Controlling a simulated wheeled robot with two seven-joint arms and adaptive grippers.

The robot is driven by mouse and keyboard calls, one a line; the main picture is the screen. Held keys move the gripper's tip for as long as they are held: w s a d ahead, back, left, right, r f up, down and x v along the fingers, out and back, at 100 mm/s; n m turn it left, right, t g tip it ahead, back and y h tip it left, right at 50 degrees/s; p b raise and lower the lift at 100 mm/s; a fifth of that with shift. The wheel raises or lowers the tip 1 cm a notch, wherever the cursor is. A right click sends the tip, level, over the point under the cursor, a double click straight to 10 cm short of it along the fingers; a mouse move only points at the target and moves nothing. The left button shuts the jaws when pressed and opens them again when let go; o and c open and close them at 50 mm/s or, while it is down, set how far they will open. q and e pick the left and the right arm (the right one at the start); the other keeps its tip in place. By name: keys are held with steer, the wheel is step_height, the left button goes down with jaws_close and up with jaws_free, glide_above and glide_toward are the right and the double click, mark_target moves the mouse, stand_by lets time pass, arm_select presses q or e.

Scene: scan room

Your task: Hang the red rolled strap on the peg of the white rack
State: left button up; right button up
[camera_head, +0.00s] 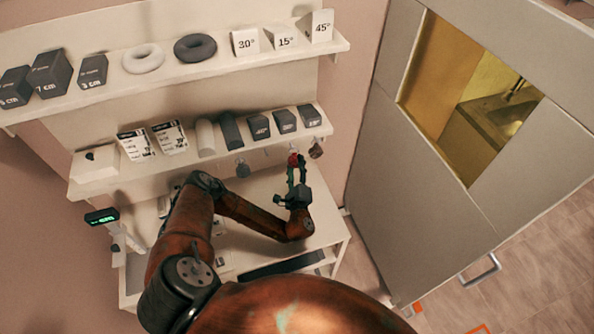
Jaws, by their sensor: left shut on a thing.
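The red rolled strap (293,158) is small in view, just below the front edge of the white rack's middle shelf (200,170). My left gripper (298,170) points up toward that edge and is shut on the strap. The strap is partly covered by the fingers. A dark rolled item (243,170) hangs under the shelf edge to the left, and a brownish one (316,149) hangs close to the right of the strap. The peg for the red strap is too small to make out, so I cannot tell whether the strap touches it. My right gripper is not in view.
The middle shelf carries dark blocks (285,121) and labelled cards (168,138). The upper shelf (200,70) holds two rings and angle wedges. A white lower surface (270,188) lies under my arm. A grey door (420,160) with a window stands at right.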

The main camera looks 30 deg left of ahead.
arm_select(q)
steer(key=shift+w+a+b, duration=0.3)
steer(key=shift+w+a, duration=0.25)
steer(key=shift+a, duration=0.1)
steer(key=shift+w+a+f+b, duration=0.35)
steer(key=shift+a+f+b, duration=0.1)
steer(key=shift+f, duration=0.15)
steer(key=o, duration=1.2)
steer(key=shift+o, duration=0.2)
steer(key=v, duration=1.2)
